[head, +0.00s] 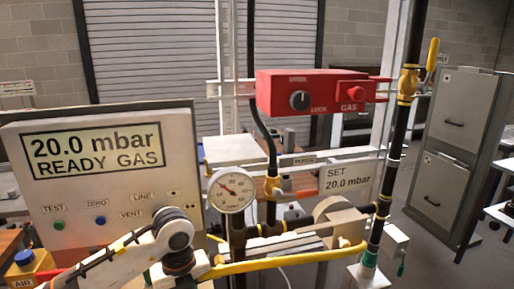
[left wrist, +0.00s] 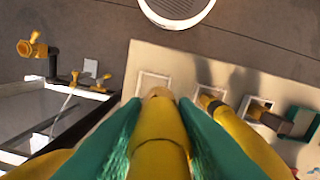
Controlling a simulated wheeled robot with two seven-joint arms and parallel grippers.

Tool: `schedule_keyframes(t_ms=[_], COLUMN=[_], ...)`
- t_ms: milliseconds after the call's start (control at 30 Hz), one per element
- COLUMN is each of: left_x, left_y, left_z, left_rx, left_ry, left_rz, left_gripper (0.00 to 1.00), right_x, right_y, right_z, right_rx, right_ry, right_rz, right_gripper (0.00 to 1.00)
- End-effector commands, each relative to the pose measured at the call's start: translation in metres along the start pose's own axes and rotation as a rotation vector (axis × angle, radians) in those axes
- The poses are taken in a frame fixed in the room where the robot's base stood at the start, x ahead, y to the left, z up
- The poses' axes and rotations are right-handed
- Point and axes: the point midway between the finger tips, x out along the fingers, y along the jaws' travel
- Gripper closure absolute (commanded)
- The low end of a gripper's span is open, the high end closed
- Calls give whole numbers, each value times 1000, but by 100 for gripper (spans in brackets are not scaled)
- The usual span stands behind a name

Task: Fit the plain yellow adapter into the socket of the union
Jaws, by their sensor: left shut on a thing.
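In the left wrist view my left gripper (left wrist: 160,108) has two green fingers shut on a yellow cylindrical adapter (left wrist: 161,150). The adapter's narrower, paler tip points away from me, over a beige tray with a white-outlined slot just beyond. Whether it still touches the tray I cannot tell. In the head view my left arm reaches in from the lower left, and I cannot make out its gripper. I cannot identify the union for certain; brass-yellow fittings sit on the black pipework, one with a lever (head: 408,82). My right gripper is not in view.
A grey-white gas test panel (head: 60,190), a round gauge (head: 231,190) and a red gas box (head: 315,91) stand around the pipework. A yellow pipe (head: 290,258) crosses low in front.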

Motion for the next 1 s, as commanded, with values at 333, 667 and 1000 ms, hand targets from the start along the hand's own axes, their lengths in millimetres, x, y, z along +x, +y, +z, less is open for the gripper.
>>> schedule_keyframes(t_ms=[333,667,1000], left_x=[3,6,8], left_y=[-19,-37,-56], left_z=[17,35,55], left_rx=[785,1539,2315], left_ry=[4,5,5], left_rz=[2,2,-1], left_gripper=[100,100,100], right_x=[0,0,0], right_y=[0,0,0], right_z=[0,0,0], right_rx=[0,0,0], right_ry=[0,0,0], right_rz=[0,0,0], right_gripper=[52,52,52])
